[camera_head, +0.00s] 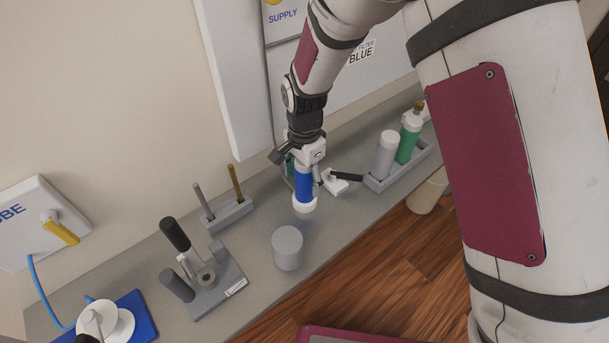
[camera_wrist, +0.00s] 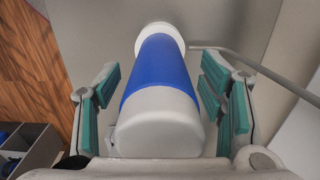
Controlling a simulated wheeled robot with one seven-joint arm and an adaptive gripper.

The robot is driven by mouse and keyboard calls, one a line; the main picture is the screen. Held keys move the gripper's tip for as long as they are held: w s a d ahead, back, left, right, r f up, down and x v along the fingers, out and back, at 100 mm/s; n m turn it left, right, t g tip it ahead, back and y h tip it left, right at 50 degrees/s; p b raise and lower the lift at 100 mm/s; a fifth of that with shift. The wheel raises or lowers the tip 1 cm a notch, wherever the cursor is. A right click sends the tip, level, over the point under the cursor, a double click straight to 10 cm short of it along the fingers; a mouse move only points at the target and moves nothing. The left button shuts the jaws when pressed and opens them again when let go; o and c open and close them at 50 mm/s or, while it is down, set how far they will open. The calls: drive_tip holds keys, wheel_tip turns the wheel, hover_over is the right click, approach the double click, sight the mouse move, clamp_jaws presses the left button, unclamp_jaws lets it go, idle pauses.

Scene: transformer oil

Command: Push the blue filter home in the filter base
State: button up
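The blue filter (camera_head: 304,184) stands roughly upright near the middle of the counter, below my gripper (camera_head: 303,172). In the wrist view the filter (camera_wrist: 158,72) has a pale rounded near end, a blue band and a white ring at its far end. The teal pads of my gripper (camera_wrist: 160,95) stand on both sides of it, with narrow gaps showing, so the fingers look open around it. A white collar (camera_head: 304,204) shows at the filter's lower end. I cannot tell whether this is the filter base or part of the filter, nor how deep the filter sits.
A white fitting with a black lever (camera_head: 335,181) is close right of the filter. A grey cylinder (camera_head: 287,249) stands nearer the front edge. A rack (camera_head: 402,171) with grey and green filters is to the right. A thin rod (camera_wrist: 262,70) passes by the filter's far end.

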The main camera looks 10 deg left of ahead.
wheel_tip(320, 180, up, 12)
idle(0.6)
idle(0.4)
drive_tip(key=s+d+r+n+t+y+b, duration=0.1)
drive_tip(key=s+d+r+n+t+b, duration=0.15)
drive_tip(key=d+r, duration=1.1)
drive_tip(key=s+d+r+n+t+h+b, duration=0.1)
drive_tip(key=s+d+n+t, duration=0.2)
drive_tip(key=s+d, duration=1)
drive_tip(key=shift+d+r+n+b, duration=0.15)
drive_tip(key=shift+d+n+b, duration=0.15)
drive_tip(key=shift+n, duration=1.15)
